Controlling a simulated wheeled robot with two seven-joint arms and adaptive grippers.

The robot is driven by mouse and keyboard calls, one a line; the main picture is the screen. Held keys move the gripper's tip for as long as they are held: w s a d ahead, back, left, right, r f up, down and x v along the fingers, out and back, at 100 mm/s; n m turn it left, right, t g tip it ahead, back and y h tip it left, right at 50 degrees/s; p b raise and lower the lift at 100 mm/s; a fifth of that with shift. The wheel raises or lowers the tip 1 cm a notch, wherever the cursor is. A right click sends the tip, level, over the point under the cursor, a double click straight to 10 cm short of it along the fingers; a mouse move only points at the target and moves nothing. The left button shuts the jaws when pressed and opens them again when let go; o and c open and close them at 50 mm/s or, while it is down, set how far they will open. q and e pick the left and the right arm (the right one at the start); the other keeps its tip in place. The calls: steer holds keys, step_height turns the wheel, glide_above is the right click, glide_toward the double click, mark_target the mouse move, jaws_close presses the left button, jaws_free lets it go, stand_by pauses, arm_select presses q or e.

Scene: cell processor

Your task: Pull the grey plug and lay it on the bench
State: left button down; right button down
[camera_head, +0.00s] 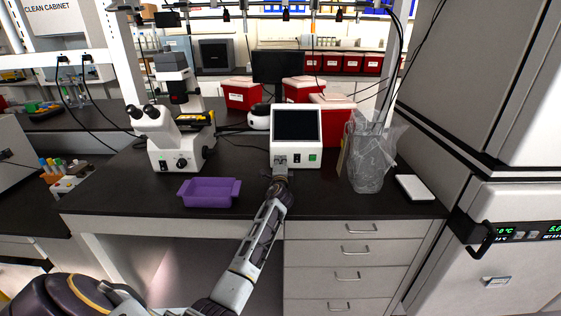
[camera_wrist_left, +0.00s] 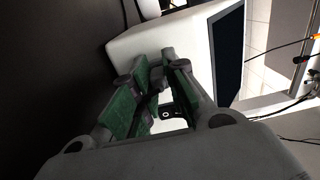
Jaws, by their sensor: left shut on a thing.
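A white cell processor (camera_head: 297,148) with a dark screen stands on the black bench (camera_head: 240,165). My left arm reaches up to its front, and my left gripper (camera_head: 280,163) is at the lower left of the front face. In the left wrist view, the gripper's green-padded fingers (camera_wrist_left: 155,92) are closed on the grey plug at the white housing (camera_wrist_left: 192,38). The plug is mostly hidden by the fingers, and I cannot tell whether it is still seated in its socket. My right gripper is not in view.
A purple tray (camera_head: 209,192) lies on the bench left of the processor, with a microscope (camera_head: 172,140) behind it. A clear bag (camera_head: 368,160) and a white flat box (camera_head: 414,188) are at the right. Red bins (camera_head: 335,118) stand behind. Bare bench lies between tray and processor.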

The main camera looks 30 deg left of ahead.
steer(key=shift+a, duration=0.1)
arm_select(q)
steer(key=shift+f, duration=0.1)
steer(key=shift+s+d, duration=0.1)
steer(key=shift+s, duration=0.05)
steer(key=shift+p+v, duration=0.3)
steer(key=shift+v, duration=0.5)
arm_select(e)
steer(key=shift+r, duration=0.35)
